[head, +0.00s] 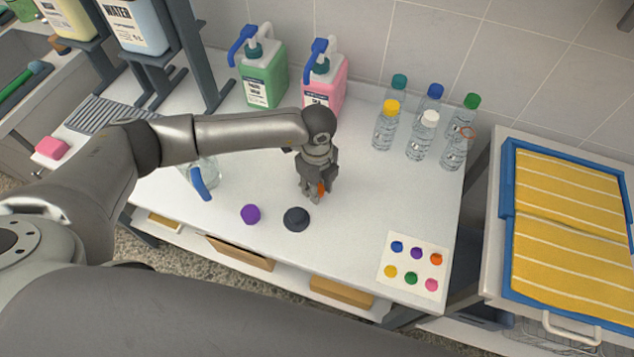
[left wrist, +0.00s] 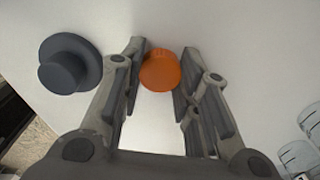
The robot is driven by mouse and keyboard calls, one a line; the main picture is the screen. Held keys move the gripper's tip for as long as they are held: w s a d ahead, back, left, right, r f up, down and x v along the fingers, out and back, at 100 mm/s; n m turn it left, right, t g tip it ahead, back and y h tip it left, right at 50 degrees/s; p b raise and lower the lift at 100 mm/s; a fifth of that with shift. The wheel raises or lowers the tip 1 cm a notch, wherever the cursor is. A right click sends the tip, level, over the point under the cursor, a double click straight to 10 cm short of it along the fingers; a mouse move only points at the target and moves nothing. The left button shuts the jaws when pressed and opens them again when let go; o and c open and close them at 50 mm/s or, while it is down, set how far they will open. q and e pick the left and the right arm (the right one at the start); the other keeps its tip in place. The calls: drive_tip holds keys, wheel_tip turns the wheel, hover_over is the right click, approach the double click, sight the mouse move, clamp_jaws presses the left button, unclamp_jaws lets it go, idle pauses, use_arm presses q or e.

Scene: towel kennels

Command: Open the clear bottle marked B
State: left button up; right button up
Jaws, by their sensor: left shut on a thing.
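Several clear bottles stand in two rows at the back right of the white counter. Their caps are teal, blue, green, yellow and white. One clear bottle (head: 455,157) at the front right shows an orange ring at its neck and no cap. I cannot read a B on any bottle. My left gripper (head: 316,195) is low over the counter, left of the bottles. It is shut on an orange cap (head: 321,188), which shows between the fingertips in the left wrist view (left wrist: 160,70). My right gripper is not in view.
A dark round knob-like piece (head: 296,219) and a purple cap (head: 250,214) lie near the gripper. Green (head: 264,85) and pink (head: 325,85) pump jugs stand behind. A card with coloured dots (head: 415,283) lies front right. The counter between gripper and bottles is clear.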

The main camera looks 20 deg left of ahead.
use_arm(q)
drive_tip(key=shift+f, duration=0.1)
drive_tip(key=shift+f, duration=0.15)
drive_tip(key=o, duration=1.1)
drive_tip(key=shift+r, duration=0.2)
wheel_tip(320, 180, up, 12)
drive_tip(key=b, duration=0.2)
drive_tip(key=shift+b, duration=0.3)
